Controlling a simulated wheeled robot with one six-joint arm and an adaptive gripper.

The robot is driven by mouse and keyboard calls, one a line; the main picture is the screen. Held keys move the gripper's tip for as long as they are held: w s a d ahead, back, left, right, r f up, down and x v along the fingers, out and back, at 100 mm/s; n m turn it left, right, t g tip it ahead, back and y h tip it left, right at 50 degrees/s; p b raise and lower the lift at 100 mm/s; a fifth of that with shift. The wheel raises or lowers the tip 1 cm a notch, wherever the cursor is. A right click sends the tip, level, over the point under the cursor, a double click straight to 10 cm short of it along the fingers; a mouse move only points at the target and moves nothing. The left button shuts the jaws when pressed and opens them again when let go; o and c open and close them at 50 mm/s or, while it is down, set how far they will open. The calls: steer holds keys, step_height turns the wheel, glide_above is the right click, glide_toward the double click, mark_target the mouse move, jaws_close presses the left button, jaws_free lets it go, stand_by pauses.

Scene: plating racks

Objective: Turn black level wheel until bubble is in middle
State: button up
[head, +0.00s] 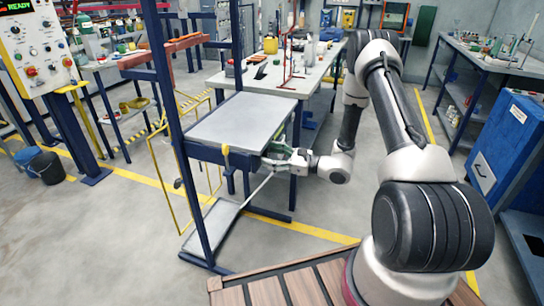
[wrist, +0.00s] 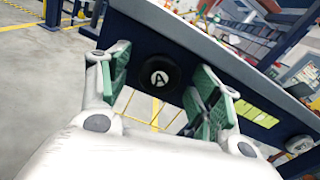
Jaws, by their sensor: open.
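A black wheel (wrist: 159,77) marked with a white letter A shows in the wrist view, on the dark blue side of a grey-topped table (head: 245,120). My gripper (wrist: 161,84) is open, with one green-padded finger on each side of the wheel. Gaps show between the pads and the wheel in the picture; I cannot tell how deep the fingers reach around it. In the head view my gripper (head: 272,161) is at the table's front right corner, and the wheel is hidden there. I cannot make out a bubble in either view.
A yellow-handled item (head: 225,158) hangs at the table's front edge. A blue rack post (head: 177,130) stands at its left, and a low grey shelf (head: 212,228) lies below. A cluttered bench (head: 285,75) stands behind. A blue cabinet (head: 508,145) is at right.

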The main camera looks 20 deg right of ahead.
steer(key=v, duration=1.2)
steer(key=w+a+m, duration=0.1)
steer(key=w+a, duration=0.1)
steer(key=a, duration=0.1)
steer(key=w+a+m, duration=0.1)
steer(key=w+a, duration=0.2)
steer(key=w+a+m, duration=0.1)
steer(key=w+a, duration=0.1)
steer(key=a, duration=0.2)
steer(key=shift+w+f+m, duration=0.1)
steer(key=shift+w+m, duration=0.1)
steer(key=shift+m, duration=0.2)
steer(key=shift+c, duration=0.3)
